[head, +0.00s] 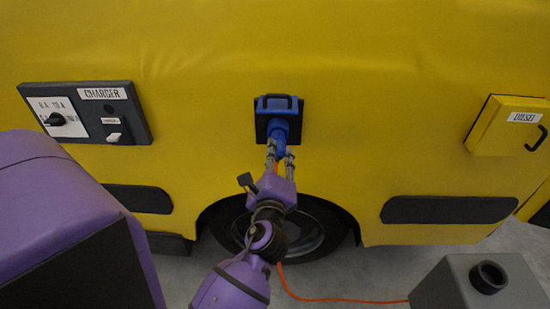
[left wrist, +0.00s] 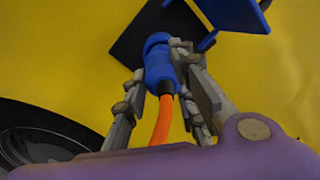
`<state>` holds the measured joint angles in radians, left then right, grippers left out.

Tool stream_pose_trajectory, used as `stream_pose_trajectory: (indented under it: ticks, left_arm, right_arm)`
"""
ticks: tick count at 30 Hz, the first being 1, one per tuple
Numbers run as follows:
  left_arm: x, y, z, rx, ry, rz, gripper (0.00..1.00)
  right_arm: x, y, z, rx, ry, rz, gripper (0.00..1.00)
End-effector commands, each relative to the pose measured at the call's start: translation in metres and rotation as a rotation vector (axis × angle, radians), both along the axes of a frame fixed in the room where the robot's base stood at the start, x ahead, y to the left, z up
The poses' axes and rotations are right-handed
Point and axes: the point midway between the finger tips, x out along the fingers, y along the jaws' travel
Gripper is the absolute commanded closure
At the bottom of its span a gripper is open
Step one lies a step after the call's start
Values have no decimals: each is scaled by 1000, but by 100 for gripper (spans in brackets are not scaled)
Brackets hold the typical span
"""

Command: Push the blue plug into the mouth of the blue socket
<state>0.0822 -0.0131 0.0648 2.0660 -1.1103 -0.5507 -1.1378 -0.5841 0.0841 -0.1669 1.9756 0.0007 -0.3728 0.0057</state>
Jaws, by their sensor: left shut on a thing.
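The blue socket (head: 278,103) is on a black plate on the yellow vehicle side, with its blue lid raised. The lid (left wrist: 236,14) and the black plate (left wrist: 128,42) also show in the left wrist view. The blue plug (head: 279,138) is directly below and in front of the socket, lined up with it. In the left wrist view the plug (left wrist: 158,68) has an orange cable at its rear. Its front meets the socket area; I cannot tell how deep it sits. My left gripper (head: 280,151) is shut on the plug, one finger each side. My right gripper is out of view.
A charger panel (head: 86,112) is at left and a yellow diesel flap (head: 507,126) at right. A wheel (head: 310,228) is below the socket. An orange cable (head: 340,299) runs along the floor towards a grey box (head: 440,284) with a black round holder.

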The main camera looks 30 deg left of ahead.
Motion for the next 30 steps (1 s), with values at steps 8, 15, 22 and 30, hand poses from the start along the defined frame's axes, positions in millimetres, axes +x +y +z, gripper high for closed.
stream_pose_trajectory:
  ticks: [8,15,22,30]
  left_arm:
    - [5,3,2,2,-3,-1,100]
    - [9,5,2,2,-4,-1,100]
    - [13,8,2,2,-3,-1,100]
    - [18,11,2,2,-3,-1,100]
  right_arm:
    - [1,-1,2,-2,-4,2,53]
    - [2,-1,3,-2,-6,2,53]
    - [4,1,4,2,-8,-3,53]
    - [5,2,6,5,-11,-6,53]
